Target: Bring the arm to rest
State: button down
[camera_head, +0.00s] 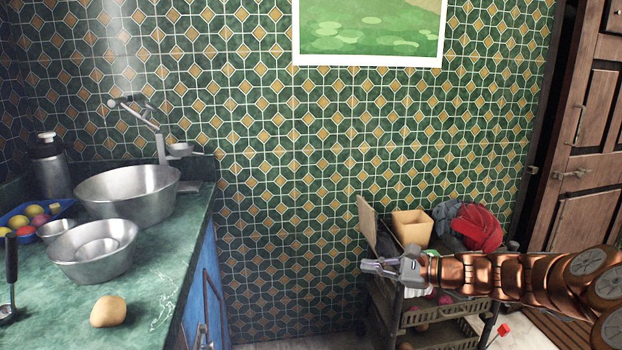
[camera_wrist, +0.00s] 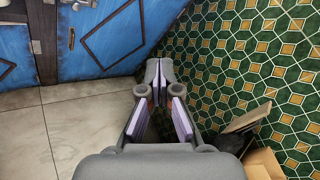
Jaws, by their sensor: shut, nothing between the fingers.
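My gripper (camera_head: 370,266) is at the end of my copper-coloured arm, which reaches in from the right edge of the head view. It points left, in front of the tiled wall and beside the shelf rack. In the wrist view my gripper (camera_wrist: 158,85) points away from the camera, with its fingertips together and nothing between them. Tiled wall, floor and blue cabinet show around it.
A green counter (camera_head: 165,255) on the left bears metal bowls (camera_head: 128,195) and a round tan item (camera_head: 108,311). A shelf rack (camera_head: 440,340) with a box (camera_head: 411,228) and a red cap (camera_head: 477,228) stands near my arm. A blue cabinet (camera_wrist: 110,35) and bare floor (camera_wrist: 85,125) show in the wrist view.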

jog(key=s+a+r+n+g+h+p, duration=0.2)
jog(key=s+a+r+n+g+p, duration=0.3)
jog(key=s, duration=0.6)
jog(key=s+a+r+n+g+h+p, duration=0.25)
jog(key=s+a+r+n+p, duration=0.4)
jog(key=s, duration=0.45)
jog(key=s+d+r+n+h+p, duration=0.2)
jog(key=s+d+r+h+p, duration=0.2)
jog(key=s, duration=0.6)
jog(key=s+d+r+n+g+h+p, duration=0.1)
jog(key=s+d+r+n+h+p, duration=0.2)
jog(key=s+d+p, duration=0.5)
jog(key=s+d+r+h, duration=0.1)
jog(key=s+d+h, duration=0.1)
jog(key=s+d, duration=0.1)
jog(key=shift+s+d+p, duration=0.25)
jog(key=shift+d+p, duration=0.05)
jog(key=shift+p, duration=0.05)
jog(key=shift+g, duration=0.25)
